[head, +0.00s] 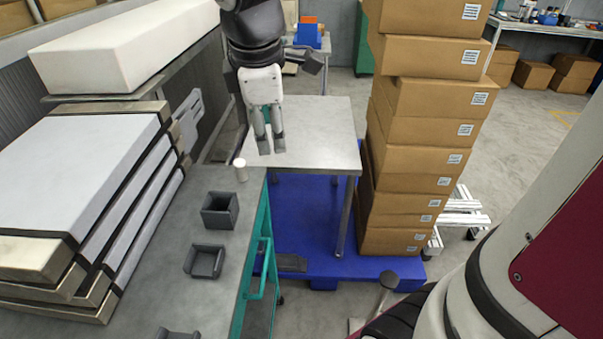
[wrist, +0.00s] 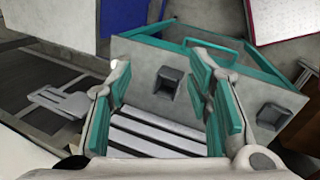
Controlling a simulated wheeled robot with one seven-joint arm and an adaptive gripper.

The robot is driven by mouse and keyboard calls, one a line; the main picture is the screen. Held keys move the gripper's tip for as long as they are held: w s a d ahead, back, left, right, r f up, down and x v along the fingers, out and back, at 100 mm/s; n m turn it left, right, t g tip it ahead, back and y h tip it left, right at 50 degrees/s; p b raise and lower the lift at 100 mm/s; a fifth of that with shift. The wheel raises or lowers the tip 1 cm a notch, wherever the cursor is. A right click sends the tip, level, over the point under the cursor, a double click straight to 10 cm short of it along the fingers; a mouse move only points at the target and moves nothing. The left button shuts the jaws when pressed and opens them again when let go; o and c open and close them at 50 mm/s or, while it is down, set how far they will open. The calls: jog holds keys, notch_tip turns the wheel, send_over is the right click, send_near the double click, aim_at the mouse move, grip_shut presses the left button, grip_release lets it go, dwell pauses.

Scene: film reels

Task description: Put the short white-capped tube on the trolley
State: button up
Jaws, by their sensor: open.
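A short tube with a white cap (head: 240,163) stands upright at the far right corner of the grey top (head: 225,265) with a teal frame. In the wrist view, a small white spot (wrist: 114,64) beside the left finger may be its cap. My gripper (head: 271,144) points down, open and empty, above and to the right of the tube in the head view. The open fingers (wrist: 160,72) also show in the wrist view. The teal frame (head: 262,260) has a handle and a wheel below; I cannot tell for certain whether this is the trolley.
Grey open boxes (head: 220,210) sit on the grey top. White panels (head: 85,165) are stacked at left. A steel table (head: 318,135) with a bare top stands beyond, at a blue platform (head: 312,220). Tall stacked cartons (head: 420,130) stand right of it.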

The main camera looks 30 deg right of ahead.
jog(key=s+f+m+t+y, duration=0.1)
jog(key=s+m+y, duration=0.1)
jog(key=s+m, duration=1.1)
jog(key=s, duration=0.5)
jog(key=shift+s+a+m, duration=0.2)
jog(key=shift+s+m, duration=0.05)
jog(key=shift+m, duration=0.05)
jog(key=shift+r+p, duration=0.6)
jog(key=shift+r, duration=0.15)
jog(key=shift+c, duration=1.5)
